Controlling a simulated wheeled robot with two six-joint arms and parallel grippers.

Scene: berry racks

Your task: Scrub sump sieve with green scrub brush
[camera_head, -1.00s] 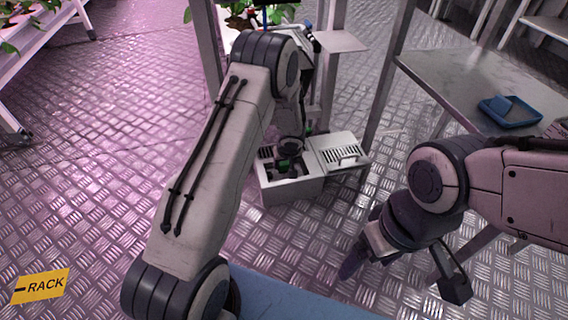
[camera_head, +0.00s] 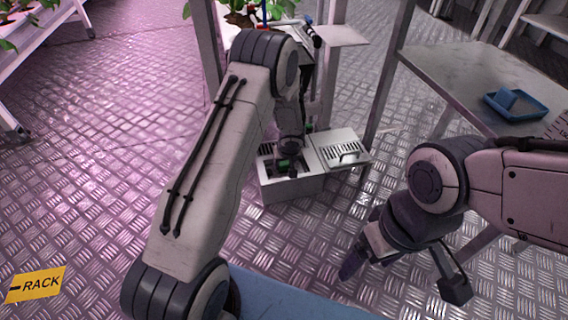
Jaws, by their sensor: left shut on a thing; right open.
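The sump is a white box (camera_head: 290,190) on the metal floor. Its slotted lid (camera_head: 343,149) with a handle lies to the right of the opening. My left gripper (camera_head: 290,160) is down at the opening, shut on the green scrub brush (camera_head: 284,165), of which only a small green part shows. The sieve inside is mostly hidden by the gripper, and I cannot tell whether the brush touches it. My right gripper (camera_head: 402,270) is open and empty, above the floor to the right of the sump.
A metal table (camera_head: 480,80) at the right bears a blue tray (camera_head: 517,104) with a blue item in it. Rack posts stand behind the sump. Open floor lies at the left.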

